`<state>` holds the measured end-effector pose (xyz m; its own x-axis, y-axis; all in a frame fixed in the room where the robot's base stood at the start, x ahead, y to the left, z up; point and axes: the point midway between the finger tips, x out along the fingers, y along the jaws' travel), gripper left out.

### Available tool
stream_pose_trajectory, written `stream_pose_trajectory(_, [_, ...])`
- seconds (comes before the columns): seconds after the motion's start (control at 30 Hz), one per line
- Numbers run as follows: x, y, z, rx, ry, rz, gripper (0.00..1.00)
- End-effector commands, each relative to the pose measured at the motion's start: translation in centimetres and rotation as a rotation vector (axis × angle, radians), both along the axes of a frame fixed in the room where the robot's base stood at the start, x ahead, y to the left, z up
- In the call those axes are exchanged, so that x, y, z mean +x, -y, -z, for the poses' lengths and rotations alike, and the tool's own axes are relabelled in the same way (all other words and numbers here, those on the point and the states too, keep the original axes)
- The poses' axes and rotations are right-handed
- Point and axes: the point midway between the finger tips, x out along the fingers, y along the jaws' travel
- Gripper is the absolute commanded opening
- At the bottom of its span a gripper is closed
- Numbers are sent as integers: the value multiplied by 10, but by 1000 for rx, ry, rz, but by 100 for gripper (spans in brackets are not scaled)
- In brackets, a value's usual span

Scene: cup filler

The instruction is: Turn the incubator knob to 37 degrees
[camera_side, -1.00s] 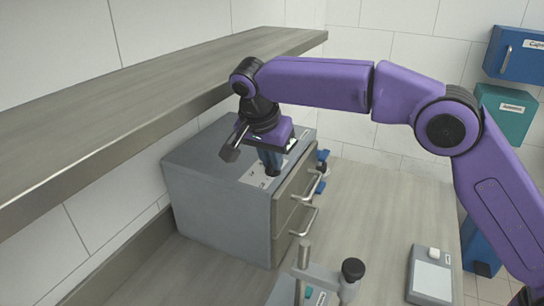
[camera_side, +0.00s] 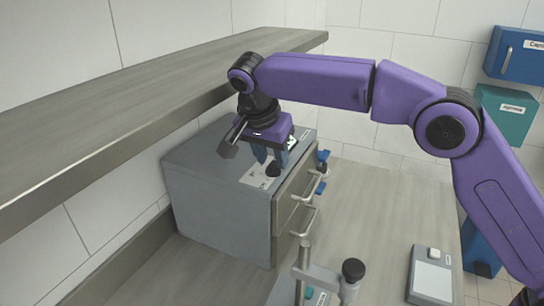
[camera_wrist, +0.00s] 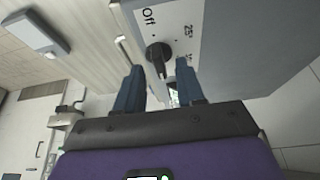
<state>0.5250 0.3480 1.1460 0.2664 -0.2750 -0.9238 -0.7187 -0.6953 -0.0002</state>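The incubator is the grey box (camera_side: 215,200) under the shelf, with a white dial plate (camera_side: 256,178) on its top. The black knob (camera_side: 273,169) stands on this plate; in the wrist view the knob (camera_wrist: 157,52) has a dark bar reaching toward the bottom of the picture. The wrist view shows the marks "Off" (camera_wrist: 149,16) and "25°" (camera_wrist: 188,31); another mark by the right finger is partly hidden, and I cannot read the setting. My gripper (camera_side: 271,160) is just above the knob, its blue fingers apart on either side and empty; they also show in the wrist view (camera_wrist: 160,78).
A long shelf (camera_side: 130,90) overhangs the incubator's back left. Drawer handles (camera_side: 303,220) stick out from its right face. A stand with a black knob (camera_side: 352,270) and a small scale-like device (camera_side: 431,276) are on the bench. The bench (camera_side: 375,205) between is clear.

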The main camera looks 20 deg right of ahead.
Motion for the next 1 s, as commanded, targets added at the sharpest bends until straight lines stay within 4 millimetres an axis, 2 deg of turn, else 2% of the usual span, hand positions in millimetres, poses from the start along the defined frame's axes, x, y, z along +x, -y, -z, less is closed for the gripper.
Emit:
stream_pose_trajectory(0.17, [-9,-11,-21,4,2,-3,38])
stream_pose_trajectory(0.5, [-61,-63,-19,2,2,-5,38])
stream_pose_trajectory(0.7, [-81,-83,-19,2,2,-2,38])
stream_pose_trajectory(1.0, [-90,-93,-19,1,1,0,38])
